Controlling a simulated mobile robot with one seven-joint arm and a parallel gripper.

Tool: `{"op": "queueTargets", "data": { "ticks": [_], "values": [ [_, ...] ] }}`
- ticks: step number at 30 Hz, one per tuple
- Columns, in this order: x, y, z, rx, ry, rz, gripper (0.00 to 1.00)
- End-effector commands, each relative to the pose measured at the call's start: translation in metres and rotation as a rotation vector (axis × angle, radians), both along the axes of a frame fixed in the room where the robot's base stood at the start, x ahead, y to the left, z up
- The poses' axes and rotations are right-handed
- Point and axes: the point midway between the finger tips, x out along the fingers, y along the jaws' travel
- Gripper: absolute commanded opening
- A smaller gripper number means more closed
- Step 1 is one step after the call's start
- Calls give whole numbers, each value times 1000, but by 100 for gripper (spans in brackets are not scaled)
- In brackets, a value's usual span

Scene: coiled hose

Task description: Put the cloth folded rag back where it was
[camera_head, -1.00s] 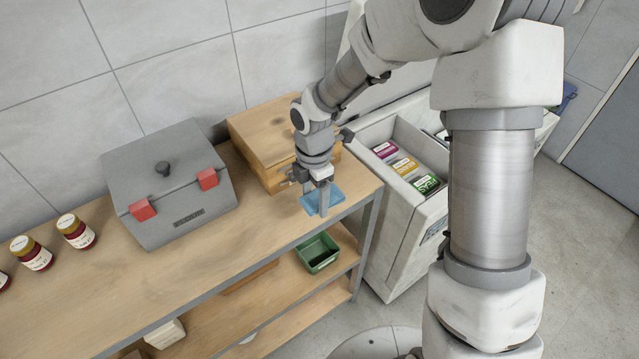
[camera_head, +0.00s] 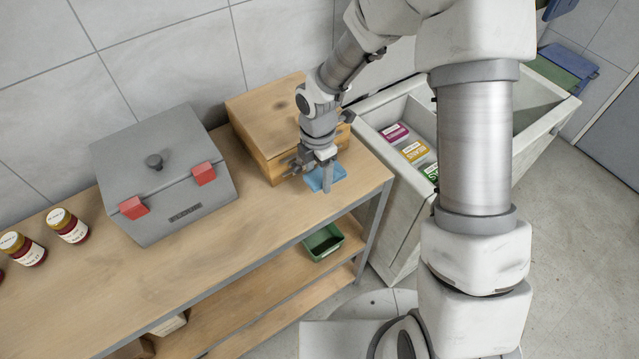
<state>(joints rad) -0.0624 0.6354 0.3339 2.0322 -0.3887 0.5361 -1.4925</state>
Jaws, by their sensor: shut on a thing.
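The folded rag (camera_head: 337,174) is a blue flat square at the right end of the wooden workbench top (camera_head: 235,235). My gripper (camera_head: 326,184) points down over the rag and is shut on it. A finger hides part of the rag. The rag seems to be at or just above the bench top; I cannot tell if it touches.
A wooden box (camera_head: 268,110) stands close behind my gripper. A grey toolbox (camera_head: 170,185) with red latches and several jars (camera_head: 68,226) stand to the left. A green bin (camera_head: 322,242) sits on the lower shelf. An open white drawer (camera_head: 395,115) with packets is at the right.

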Motion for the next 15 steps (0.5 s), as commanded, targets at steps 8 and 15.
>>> {"op": "queueTargets", "data": {
  "ticks": [8,15],
  "values": [
    [0,0,-27,-1,2,0,11],
    [1,0,-46,1,-3,-1,11]
  ]
}}
